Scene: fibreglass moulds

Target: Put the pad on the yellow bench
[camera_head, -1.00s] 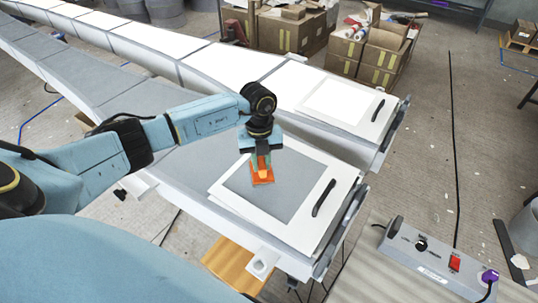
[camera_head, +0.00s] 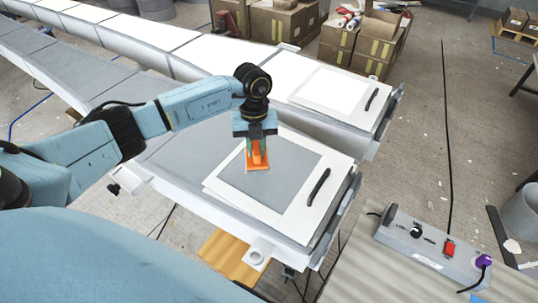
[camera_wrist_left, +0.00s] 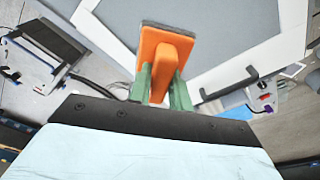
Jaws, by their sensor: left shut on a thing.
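The pad (camera_head: 257,160) is an orange block with a handle and a thin grey sole. My left gripper (camera_head: 256,140) is shut on its handle. The pad is over the grey sheet inside a white frame on the near mould; I cannot tell whether it touches the sheet. In the left wrist view the pad (camera_wrist_left: 163,48) sits between the green fingers (camera_wrist_left: 161,86). The yellow bench (camera_head: 228,258) shows as a small yellow wooden top below the mould's near edge, partly covered by the mould and my arm. My right gripper is not in view.
The near mould's white frame (camera_head: 300,212) carries a black handle (camera_head: 319,187). A second long mould with a white panel (camera_head: 336,92) lies behind. A grey control box (camera_head: 430,248) with a red switch is on a table at lower right. Cardboard boxes (camera_head: 360,48) stand at the back.

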